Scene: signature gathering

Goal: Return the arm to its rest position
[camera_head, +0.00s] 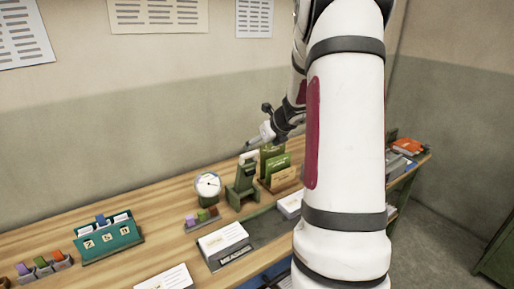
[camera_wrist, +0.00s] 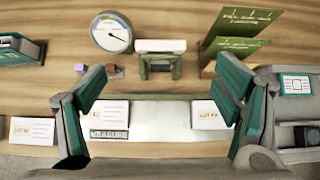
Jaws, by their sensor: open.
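My white arm (camera_head: 345,130) stands upright across the right half of the head view and hides part of the table. My gripper (camera_head: 262,133) shows small beyond it, over the table near a green stamp-like stand (camera_head: 242,185). In the wrist view my gripper (camera_wrist: 165,80) has its two teal-padded fingers spread wide, with nothing held between them. The green stand (camera_wrist: 160,63) with its pale top lies beyond the fingertips in that view.
A round dial (camera_head: 207,186) stands left of the green stand. Green folders in a holder (camera_head: 281,178) stand to its right. White card stacks (camera_head: 223,240) lie along the front. A teal card box (camera_head: 110,240) is farther left. The wall rises behind the wooden table (camera_head: 165,205).

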